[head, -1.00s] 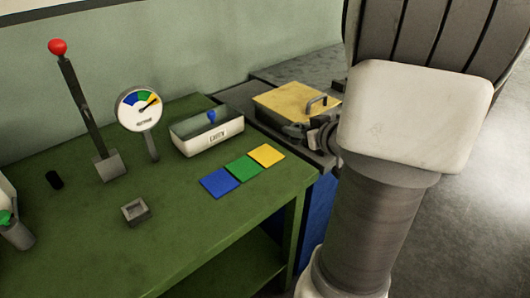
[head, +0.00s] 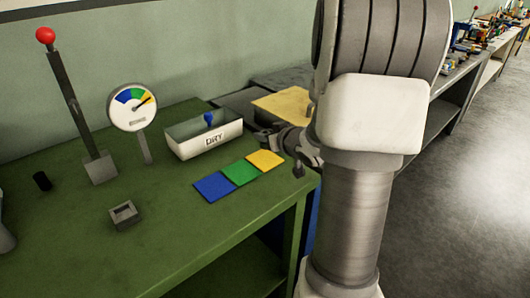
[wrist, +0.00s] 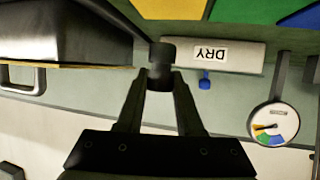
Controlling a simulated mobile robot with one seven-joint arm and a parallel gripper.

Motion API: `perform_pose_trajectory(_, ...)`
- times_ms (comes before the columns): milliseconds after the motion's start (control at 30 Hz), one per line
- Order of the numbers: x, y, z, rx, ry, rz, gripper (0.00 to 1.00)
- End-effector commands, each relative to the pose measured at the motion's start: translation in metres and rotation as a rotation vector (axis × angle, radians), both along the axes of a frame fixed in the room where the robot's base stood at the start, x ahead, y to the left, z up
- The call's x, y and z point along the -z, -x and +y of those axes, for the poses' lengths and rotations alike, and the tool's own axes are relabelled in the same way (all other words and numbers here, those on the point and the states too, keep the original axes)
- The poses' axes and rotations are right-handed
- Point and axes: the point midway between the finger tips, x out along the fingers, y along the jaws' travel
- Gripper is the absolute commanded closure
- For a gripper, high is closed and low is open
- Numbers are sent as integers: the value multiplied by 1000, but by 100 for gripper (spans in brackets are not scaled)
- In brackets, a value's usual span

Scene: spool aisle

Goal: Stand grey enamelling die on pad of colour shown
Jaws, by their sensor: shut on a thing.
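The grey enamelling die (wrist: 161,53) is gripped between the fingertips of my gripper (wrist: 159,82) in the wrist view. In the head view the die (head: 298,171) hangs below my gripper (head: 306,153), just right of the yellow pad (head: 265,160) and apart from it. The green pad (head: 240,172) and blue pad (head: 214,186) lie in a row with it on the green bench. The dial gauge (head: 133,108) has blue, green and yellow sectors, and its needle points to the yellow one.
A white tray marked DRY (head: 205,146) stands behind the pads, with a blue piece in it. A yellow-topped box (head: 280,104) is behind my gripper. A red-knobbed lever (head: 75,115), a square grey socket (head: 124,215) and a black cylinder (head: 41,181) are left.

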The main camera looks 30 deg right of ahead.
Motion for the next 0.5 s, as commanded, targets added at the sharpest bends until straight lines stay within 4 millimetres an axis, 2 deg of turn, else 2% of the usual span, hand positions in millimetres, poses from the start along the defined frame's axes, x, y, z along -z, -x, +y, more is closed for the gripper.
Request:
perform_pose_trajectory(133, 9, -3, 1, 1, -2, -1, 100)
perform_pose_trajectory(333, 40, -3, 1, 1, -2, 0, 100)
perform_pose_trajectory(500, 40, -3, 1, 0, 0, -2, 100)
